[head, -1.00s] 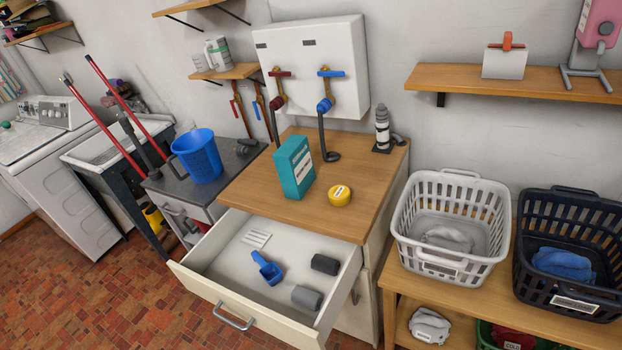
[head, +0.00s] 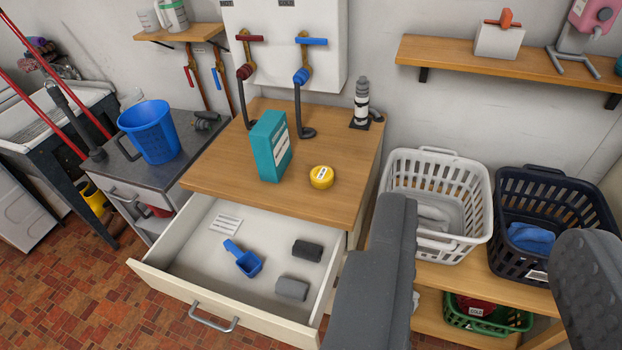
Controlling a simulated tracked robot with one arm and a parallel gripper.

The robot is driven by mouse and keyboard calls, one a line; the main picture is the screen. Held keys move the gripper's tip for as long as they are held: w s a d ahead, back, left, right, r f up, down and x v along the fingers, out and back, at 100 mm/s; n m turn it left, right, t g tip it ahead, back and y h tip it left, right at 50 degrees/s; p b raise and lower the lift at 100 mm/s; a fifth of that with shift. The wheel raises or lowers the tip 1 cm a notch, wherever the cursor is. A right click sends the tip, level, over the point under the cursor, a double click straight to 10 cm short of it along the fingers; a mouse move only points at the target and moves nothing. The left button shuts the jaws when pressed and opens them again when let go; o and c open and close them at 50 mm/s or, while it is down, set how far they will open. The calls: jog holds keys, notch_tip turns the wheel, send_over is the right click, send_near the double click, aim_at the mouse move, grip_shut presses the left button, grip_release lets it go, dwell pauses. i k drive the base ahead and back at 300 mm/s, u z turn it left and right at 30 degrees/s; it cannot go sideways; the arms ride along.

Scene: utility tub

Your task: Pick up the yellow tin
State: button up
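The yellow tin (head: 321,177) is small and round with a pale label on its lid. It stands on the wooden top of the drawer cabinet (head: 225,168), right of a teal box (head: 268,146). My gripper (head: 490,245) shows at the lower right as two dark grey fingers set wide apart. It is open, and nothing is seen between the fingers except the baskets and shelf behind. The gripper is to the right of the tin in the picture and apart from it.
The drawer (head: 213,312) below the tin is pulled open, with a blue scoop (head: 242,258) and grey rolls inside. A black and grey cylinder (head: 362,102) stands behind the tin. A white basket (head: 436,164) and a dark basket (head: 552,190) stand at right.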

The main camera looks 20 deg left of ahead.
aim_at(321, 178)
jog(key=u, duration=0.1)
jog(key=i, duration=1)
jog(key=z, duration=0.1)
